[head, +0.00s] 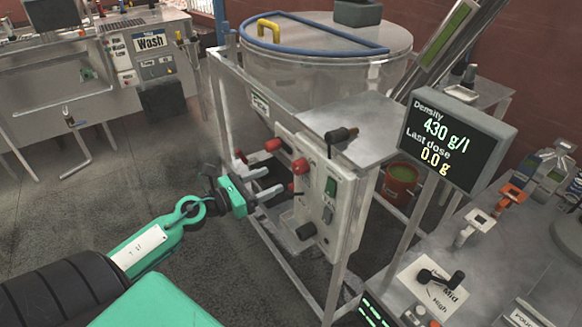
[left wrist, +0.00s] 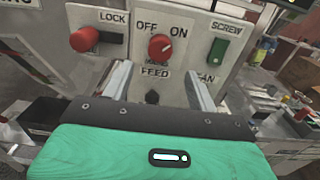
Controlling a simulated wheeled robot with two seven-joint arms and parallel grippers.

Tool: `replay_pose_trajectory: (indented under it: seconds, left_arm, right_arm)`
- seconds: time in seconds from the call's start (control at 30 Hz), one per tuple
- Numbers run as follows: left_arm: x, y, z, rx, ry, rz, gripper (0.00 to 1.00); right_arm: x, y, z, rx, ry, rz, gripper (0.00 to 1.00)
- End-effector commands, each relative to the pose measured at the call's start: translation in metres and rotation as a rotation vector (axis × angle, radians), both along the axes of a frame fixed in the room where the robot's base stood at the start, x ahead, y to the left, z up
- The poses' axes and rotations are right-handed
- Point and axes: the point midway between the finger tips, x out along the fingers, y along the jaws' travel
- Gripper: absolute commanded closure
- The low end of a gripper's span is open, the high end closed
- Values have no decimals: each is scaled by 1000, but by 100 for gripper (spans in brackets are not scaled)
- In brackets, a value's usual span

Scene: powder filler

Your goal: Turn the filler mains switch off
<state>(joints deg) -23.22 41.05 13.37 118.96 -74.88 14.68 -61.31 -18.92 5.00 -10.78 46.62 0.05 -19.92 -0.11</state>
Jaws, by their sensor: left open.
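The filler's control panel (head: 318,205) stands in the middle of the head view. The red mains switch (left wrist: 160,47) sits between the OFF and ON labels in the left wrist view, with the MAINS lettering just under it. It also shows in the head view (head: 300,166). I cannot tell surely which label the switch points to. My left gripper (head: 268,181) is open in front of the panel. In the left wrist view its two fingers (left wrist: 157,75) are apart, to the lower left and lower right of the switch, with nothing between them. My right gripper is not in view.
A red LOCK knob (left wrist: 84,39) is left of the switch and a green SCREW switch (left wrist: 218,51) right of it. A display (head: 456,140) reads 430 g/l and 0.0 g. A metal frame (head: 222,110) surrounds the panel. A Wash machine (head: 100,75) stands at the back left.

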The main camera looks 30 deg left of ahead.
Motion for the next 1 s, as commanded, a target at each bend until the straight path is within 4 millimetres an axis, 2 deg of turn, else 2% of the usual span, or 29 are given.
replay_pose_trajectory:
  seconds: [0.3, 0.5, 0.7, 1.0]
  left_arm:
    - [39, -16, 4, -2, -1, 1, 41]
    - [59, -24, 2, -4, -1, 1, 41]
    - [69, -28, 1, -2, 1, 1, 41]
    - [71, -29, 0, -2, 1, 1, 41]
  right_arm:
    - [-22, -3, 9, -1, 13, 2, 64]
    - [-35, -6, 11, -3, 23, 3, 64]
    - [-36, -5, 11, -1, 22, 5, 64]
    - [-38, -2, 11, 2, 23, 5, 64]
